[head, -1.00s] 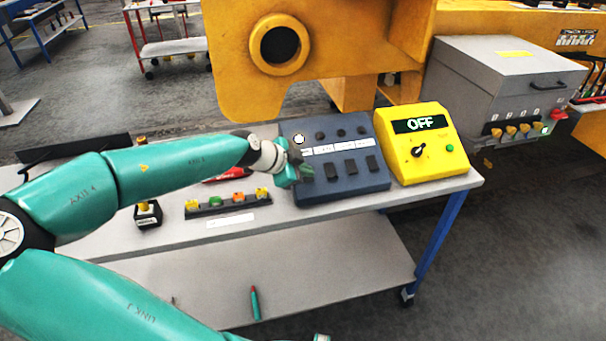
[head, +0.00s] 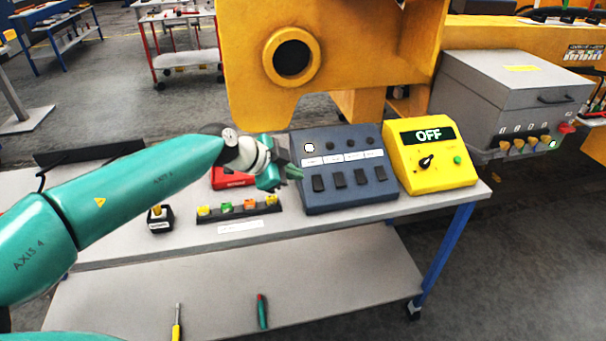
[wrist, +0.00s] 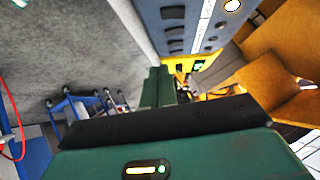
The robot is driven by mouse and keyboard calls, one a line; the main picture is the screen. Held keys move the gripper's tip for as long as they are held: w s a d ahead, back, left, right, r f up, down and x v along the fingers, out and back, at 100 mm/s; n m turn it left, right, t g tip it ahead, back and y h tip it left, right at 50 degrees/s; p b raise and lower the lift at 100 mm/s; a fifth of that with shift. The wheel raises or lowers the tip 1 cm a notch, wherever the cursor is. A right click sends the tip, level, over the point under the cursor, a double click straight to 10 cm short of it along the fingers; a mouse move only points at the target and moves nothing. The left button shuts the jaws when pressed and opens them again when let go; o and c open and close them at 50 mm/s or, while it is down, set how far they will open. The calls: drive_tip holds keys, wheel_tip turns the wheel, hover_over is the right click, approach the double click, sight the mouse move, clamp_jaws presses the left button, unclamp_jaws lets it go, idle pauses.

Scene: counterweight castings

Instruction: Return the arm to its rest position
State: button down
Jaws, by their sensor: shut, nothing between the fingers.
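My green arm reaches in from the left in the head view. My gripper (head: 293,172) is at the left edge of the dark blue switch panel (head: 347,199), above the table, with nothing in it. I cannot tell whether it touches the panel. In the wrist view my gripper's green fingers (wrist: 158,88) are together, and the blue panel (wrist: 176,25) shows beyond them at the top. One round light on the panel's upper left is lit white.
A yellow box (head: 440,178) reading OFF stands right of the panel. A strip of coloured knobs (head: 238,208), a red object (head: 231,178) and a small black-and-yellow device (head: 160,219) are on the table (head: 300,226). A yellow casting (head: 340,60) hangs behind. Two tools lie on the lower shelf (head: 350,275).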

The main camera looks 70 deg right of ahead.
drive_tip(key=shift+w+a+r, duration=0.1)
drive_tip(key=shift+a, duration=0.1)
idle(0.6)
drive_tip(key=w+a+f+n+t+y, duration=0.25)
drive_tip(key=w+a+f+n, duration=0.2)
drive_tip(key=f, duration=0.45)
drive_tip(key=w+a+f+n+t+y, duration=0.1)
drive_tip(key=w+a+f+n+y, duration=0.3)
drive_tip(key=a+f, duration=0.3)
drive_tip(key=w+a+r+n+t+y, duration=0.1)
drive_tip(key=w+a+r+n+t, duration=0.15)
drive_tip(key=w+a+n, duration=0.4)
drive_tip(key=w+a+r+n+t+y, duration=0.2)
drive_tip(key=w+a+r+n, duration=0.15)
drive_tip(key=a+n, duration=0.6)
drive_tip(key=s+a+r+n+t+h, duration=0.1)
drive_tip(key=s+a+r+n+t, duration=0.1)
drive_tip(key=a+r, duration=0.4)
drive_tip(key=s+a+r+n+t+h, duration=0.1)
drive_tip(key=s+a+r+n, duration=0.1)
drive_tip(key=a+r+n, duration=0.3)
drive_tip(key=shift+s+a+r+t, duration=0.4)
drive_tip(key=shift+a, duration=0.85)
